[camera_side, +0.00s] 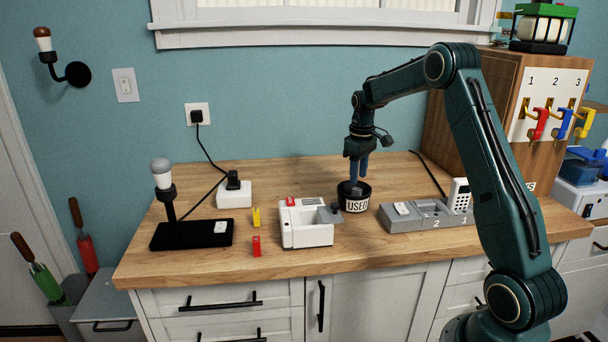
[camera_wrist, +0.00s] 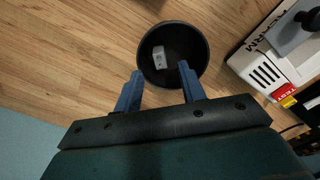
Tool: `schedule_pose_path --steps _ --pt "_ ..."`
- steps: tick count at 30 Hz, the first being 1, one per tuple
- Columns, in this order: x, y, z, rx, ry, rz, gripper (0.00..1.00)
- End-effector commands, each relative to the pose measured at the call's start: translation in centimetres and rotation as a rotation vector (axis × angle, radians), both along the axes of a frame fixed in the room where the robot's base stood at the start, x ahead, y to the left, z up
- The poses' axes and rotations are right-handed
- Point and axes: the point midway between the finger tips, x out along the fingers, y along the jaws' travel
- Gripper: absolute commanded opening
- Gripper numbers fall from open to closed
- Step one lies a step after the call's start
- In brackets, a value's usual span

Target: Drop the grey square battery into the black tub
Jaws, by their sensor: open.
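The black tub (camera_side: 354,205), labelled USED, stands on the wooden worktop below my gripper (camera_side: 358,178). In the wrist view the tub (camera_wrist: 202,42) is seen from above, and a small grey square battery (camera_wrist: 159,58) lies inside it, near its left wall. My gripper (camera_wrist: 158,82) has its two blue fingers apart with nothing between them. The fingertips are over the tub's near rim in the wrist view. The side view does not show the battery, which the tub wall hides.
A white alarm box (camera_side: 305,232) with an open dark flap stands left of the tub. Yellow (camera_side: 256,217) and red (camera_side: 256,246) batteries stand farther left, near a lamp base (camera_side: 190,235).

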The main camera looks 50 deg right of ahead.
Motion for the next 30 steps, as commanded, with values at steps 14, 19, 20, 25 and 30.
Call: schedule_pose_path --steps 14,19,20,25,30 --pt "0.0 0.0 5.6 -0.003 -0.004 0.0 0.4" --pt "0.1 0.0 8.6 -0.003 -0.004 0.0 0.4" --pt "0.1 -0.1 9.1 -0.003 -0.004 0.0 0.4" --pt "0.1 -0.1 11.5 -0.002 -0.003 0.0 0.4" --pt "0.0 0.0 13.0 -0.001 -0.001 0.0 0.4"
